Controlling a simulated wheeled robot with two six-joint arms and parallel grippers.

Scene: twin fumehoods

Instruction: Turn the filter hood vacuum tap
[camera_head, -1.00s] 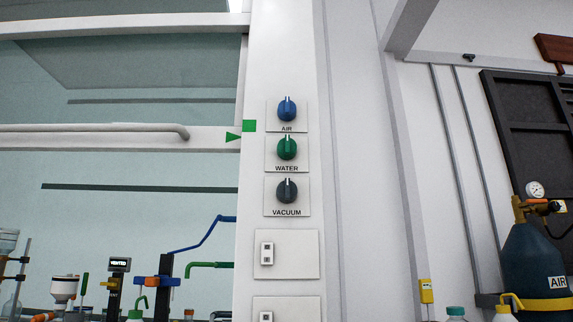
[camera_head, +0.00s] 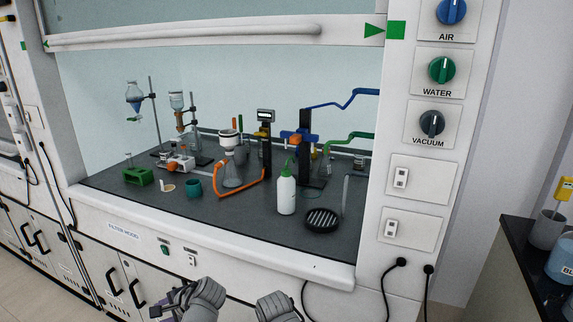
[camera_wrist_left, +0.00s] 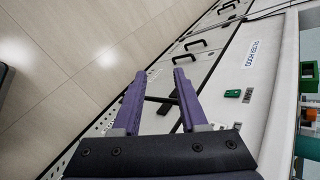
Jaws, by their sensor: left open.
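The vacuum tap (camera_head: 432,123) is a dark grey round knob on a white plate marked VACUUM, on the hood's right post. Its pale pointer mark faces roughly up. My left gripper (camera_wrist_left: 160,75) has two purple fingers, spread apart and empty, in the left wrist view. It is over the floor and lower cabinet fronts, near the FILTER HOOD label (camera_wrist_left: 253,54). In the head view only a part of it shows at the bottom left, far below and left of the tap. Nothing touches the tap. A grey link of my right arm shows at the bottom; its gripper is out of sight.
Above the tap are the green water knob (camera_head: 441,70) and blue air knob (camera_head: 451,11). Two sockets sit below. The hood bench holds glassware, a white wash bottle (camera_head: 286,194) and a black round grate (camera_head: 322,219). A dark side bench (camera_head: 520,245) stands right.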

